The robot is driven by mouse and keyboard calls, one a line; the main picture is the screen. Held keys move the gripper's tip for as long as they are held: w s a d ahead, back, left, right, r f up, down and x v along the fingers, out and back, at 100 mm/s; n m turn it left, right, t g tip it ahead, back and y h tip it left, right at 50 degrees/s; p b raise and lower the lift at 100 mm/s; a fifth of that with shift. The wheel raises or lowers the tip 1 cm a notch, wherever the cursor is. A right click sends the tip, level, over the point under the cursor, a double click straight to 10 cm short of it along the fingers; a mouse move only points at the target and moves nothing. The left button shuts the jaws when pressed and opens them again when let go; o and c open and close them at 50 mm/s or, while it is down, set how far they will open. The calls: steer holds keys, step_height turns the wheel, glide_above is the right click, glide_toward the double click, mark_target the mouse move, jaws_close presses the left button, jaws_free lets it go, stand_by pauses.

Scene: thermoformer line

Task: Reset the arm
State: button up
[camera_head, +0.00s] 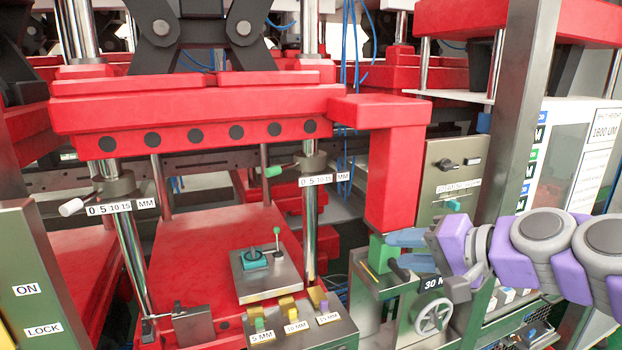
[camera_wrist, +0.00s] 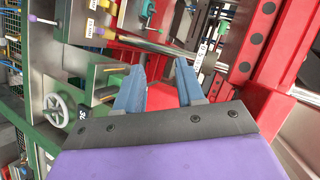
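My gripper (camera_head: 400,250) is at the right in the head view, on my purple and grey arm that comes in from the right edge. Its blue-grey fingers point left, close to the lower end of the red upright block and the green piece below it. In the wrist view my gripper (camera_wrist: 160,88) shows two fingers spread apart with nothing between them. Whether the fingers touch the green piece (camera_head: 382,252) cannot be told.
The red press frame (camera_head: 200,115) fills the middle. A handwheel (camera_head: 431,316) sits just below my gripper. A steel post (camera_head: 518,110) stands behind my arm. A panel with labelled knobs (camera_head: 290,322) is at the bottom, and a control box (camera_head: 450,180) is above my gripper.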

steer(key=s+a+f+n+g+h, duration=0.1)
steer(key=s+a+f+n+g, duration=0.25)
steer(key=s+a+f, duration=0.4)
steer(key=s+f+n+g+h, duration=0.2)
steer(key=s+f+g+h, duration=0.25)
steer(key=s+f, duration=0.7)
steer(key=s+d+f+g+h, duration=0.3)
steer(key=s+d+f, duration=0.2)
steer(key=s, duration=0.5)
steer(key=shift+f, duration=0.5)
